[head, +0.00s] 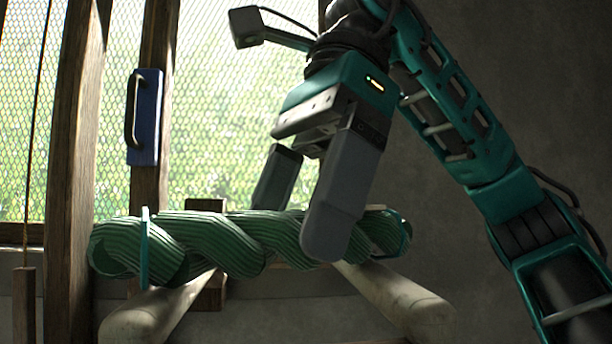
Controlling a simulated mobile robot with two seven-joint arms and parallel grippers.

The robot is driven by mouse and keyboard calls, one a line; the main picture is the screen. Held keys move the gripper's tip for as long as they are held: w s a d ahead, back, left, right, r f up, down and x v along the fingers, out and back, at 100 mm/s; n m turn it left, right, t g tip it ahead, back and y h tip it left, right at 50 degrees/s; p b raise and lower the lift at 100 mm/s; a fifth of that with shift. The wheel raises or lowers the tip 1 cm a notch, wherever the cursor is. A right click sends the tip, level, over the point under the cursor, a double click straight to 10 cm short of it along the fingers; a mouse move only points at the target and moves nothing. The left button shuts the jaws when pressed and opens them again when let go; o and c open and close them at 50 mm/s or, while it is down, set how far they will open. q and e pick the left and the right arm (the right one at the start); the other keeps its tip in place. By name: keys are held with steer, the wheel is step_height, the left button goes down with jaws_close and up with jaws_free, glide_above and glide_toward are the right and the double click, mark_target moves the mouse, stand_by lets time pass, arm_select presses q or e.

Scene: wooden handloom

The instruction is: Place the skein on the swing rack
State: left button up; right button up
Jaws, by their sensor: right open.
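The skein (225,242) is a twisted bundle of green yarn with a thin teal band around its left part. It lies crosswise over the two pale round arms of the rack (395,298), touching them as far as I can see. My right gripper (300,220) is above the skein and open. Its nearer finger reaches down in front of the skein and hides part of it. The farther finger ends at the skein's top rear edge. My left gripper is not in view.
A wooden post (75,150) stands close to the skein's left end. A blue plate with a dark handle (144,115) is on another post behind. A mesh window (230,100) fills the back left. The grey wall at right is bare behind my arm.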

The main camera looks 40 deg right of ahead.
steer(key=p+v, duration=0.7)
steer(key=v, duration=0.3)
steer(key=shift+r, duration=0.4)
steer(key=shift+p+v, duration=0.35)
steer(key=shift+v, duration=0.8)
steer(key=shift+f, duration=0.1)
